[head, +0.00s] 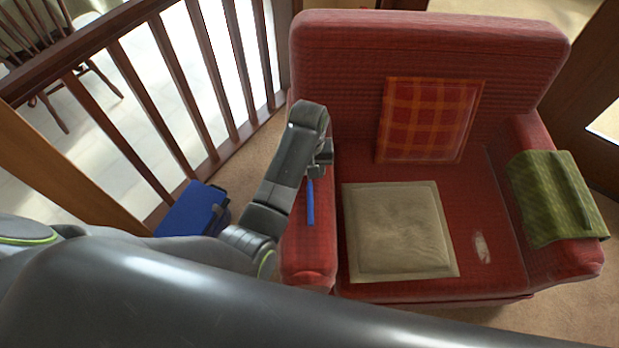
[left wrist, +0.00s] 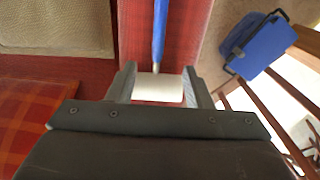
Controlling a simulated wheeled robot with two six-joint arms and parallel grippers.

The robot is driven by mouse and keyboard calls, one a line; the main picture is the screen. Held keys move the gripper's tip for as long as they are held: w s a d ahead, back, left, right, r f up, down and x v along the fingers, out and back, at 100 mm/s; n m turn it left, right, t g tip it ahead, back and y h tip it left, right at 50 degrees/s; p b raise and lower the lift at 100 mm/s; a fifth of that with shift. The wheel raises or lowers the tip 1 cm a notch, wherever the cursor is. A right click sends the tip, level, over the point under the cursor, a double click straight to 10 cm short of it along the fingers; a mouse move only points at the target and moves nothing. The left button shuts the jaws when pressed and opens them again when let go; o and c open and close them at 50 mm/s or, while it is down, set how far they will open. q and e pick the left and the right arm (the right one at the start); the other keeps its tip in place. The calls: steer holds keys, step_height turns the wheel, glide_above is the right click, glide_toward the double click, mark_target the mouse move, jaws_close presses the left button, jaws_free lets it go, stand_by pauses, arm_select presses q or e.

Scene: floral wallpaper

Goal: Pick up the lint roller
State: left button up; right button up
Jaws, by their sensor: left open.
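The lint roller lies on the left armrest of the red armchair. Its blue handle (head: 310,203) shows in the head view, but its head is hidden there by my left arm. In the left wrist view the white roller head (left wrist: 158,88) sits between the fingers of my left gripper (left wrist: 158,82), and the blue handle (left wrist: 160,30) points away beyond the fingertips. The left gripper is open, with a finger on each side of the white head. In the head view, the left gripper (head: 323,154) is partly hidden by its own arm. My right gripper is not in view.
The armchair (head: 430,45) holds a beige cushion (head: 397,231), a plaid pillow (head: 428,120) and a pale object (head: 481,248). A green cloth (head: 557,198) covers its right armrest. A blue bag (head: 196,209) and a wooden railing (head: 185,90) stand to the left.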

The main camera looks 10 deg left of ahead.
mark_target(310, 190)
arm_select(q)
step_height(310, 190, down, 3)
steer(key=shift+r, duration=0.2)
steer(key=f, duration=0.5)
steer(key=shift+s+d+b, duration=0.25)
steer(key=shift+s+b, duration=0.1)
jaws_close()
steer(key=shift+r, duration=0.1)
step_height(310, 190, up, 10)
steer(key=p, duration=1.2)
steer(key=c, duration=0.7)
jaws_free()
steer(key=shift+c, duration=1.4)
